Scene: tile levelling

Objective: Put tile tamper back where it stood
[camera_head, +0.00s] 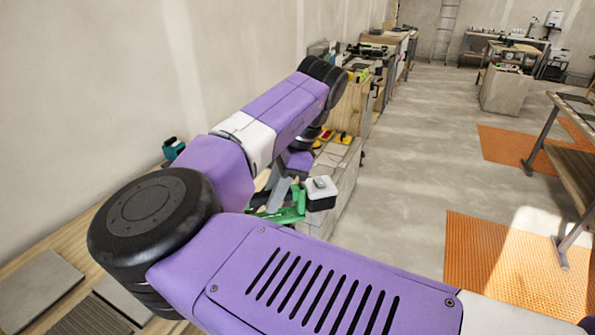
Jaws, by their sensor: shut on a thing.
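My gripper (282,187) is partly in view beyond my purple arm, pointing down over the far work surface. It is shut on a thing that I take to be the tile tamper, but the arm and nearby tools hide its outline. Green parts (301,201) show right beside the fingers, and I cannot tell whether they belong to the held thing. A white-topped box with a black lower part (321,193) is just right of the gripper. The contact between the held thing and the surface is hidden.
Yellow and red tools (343,138) lie farther back on the light tiled surface (345,160). A teal tool (173,148) is by the wall at left. Grey tiles (38,287) lie on the near wooden bench. Open concrete floor (420,150) is at right, with orange mats (500,250).

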